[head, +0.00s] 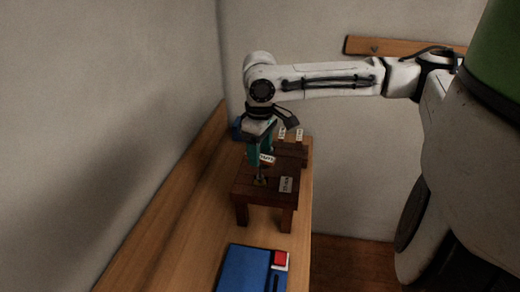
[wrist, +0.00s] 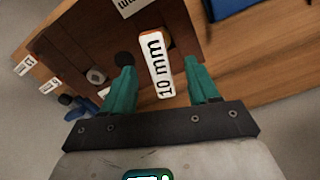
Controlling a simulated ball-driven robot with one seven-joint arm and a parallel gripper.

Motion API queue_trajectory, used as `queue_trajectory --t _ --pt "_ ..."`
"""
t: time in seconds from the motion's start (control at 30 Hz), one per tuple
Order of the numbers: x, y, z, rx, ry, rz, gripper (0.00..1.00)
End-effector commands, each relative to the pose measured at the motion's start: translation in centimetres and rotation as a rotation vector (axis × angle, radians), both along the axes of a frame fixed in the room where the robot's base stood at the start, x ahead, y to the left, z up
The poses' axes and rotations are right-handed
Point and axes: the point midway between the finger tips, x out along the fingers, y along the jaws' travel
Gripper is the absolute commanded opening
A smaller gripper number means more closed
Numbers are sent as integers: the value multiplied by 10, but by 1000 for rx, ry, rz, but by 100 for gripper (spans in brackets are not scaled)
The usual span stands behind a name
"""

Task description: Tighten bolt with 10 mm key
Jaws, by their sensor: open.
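My gripper (head: 259,158) points down over the dark wooden stand (head: 246,191) on the bench. In the wrist view its two green fingers (wrist: 160,64) are apart. A white tag reading "10 mm" (wrist: 157,68) shows between them, with a gap to each finger. The tag also shows beside the fingers in the head view (head: 267,158). The key's metal part cannot be made out clearly.
A white label (head: 286,184) lies on the stand's top. Two more tags (head: 282,133) (head: 299,134) stand at its back. A blue box with a red part (head: 243,270) lies on the bench (head: 190,235) in front. A wall stands close on the left.

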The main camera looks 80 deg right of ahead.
Motion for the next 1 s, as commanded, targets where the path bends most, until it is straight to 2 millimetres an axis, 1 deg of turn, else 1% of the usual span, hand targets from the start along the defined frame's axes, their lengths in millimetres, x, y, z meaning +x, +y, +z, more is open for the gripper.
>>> queue_trajectory --t 0.03,0.5,1.0 --pt "0 0 7 0 0 0 60" --pt "0 0 38 0 0 0 60" --pt "0 0 38 -1 0 0 60"
